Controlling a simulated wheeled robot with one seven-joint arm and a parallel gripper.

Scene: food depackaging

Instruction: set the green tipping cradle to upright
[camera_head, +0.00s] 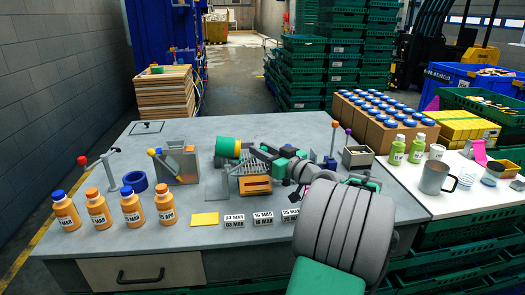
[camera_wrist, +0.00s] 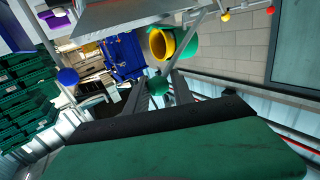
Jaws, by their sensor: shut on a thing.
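The green tipping cradle (camera_head: 226,148) is a green cup with a yellow inside or lining, mounted over a metal frame at the middle of the table. It lies tilted on its side. It also shows in the wrist view (camera_wrist: 185,40), with its round yellow opening in sight. A green ball knob (camera_wrist: 158,84) on a thin rod stands beside the cup. My gripper (camera_head: 254,152) reaches in from the right, next to the cradle. In the wrist view my gripper (camera_wrist: 159,90) has its fingers closed around the green knob. The knob is hidden in the head view.
An orange-fronted box (camera_head: 257,186) and a metal grate sit below the cradle. A grey stand with a yellow-knobbed lever (camera_head: 178,165) is to the left. Several orange bottles (camera_head: 131,206) and date blocks (camera_head: 263,217) stand in front. The table's back left is fairly clear.

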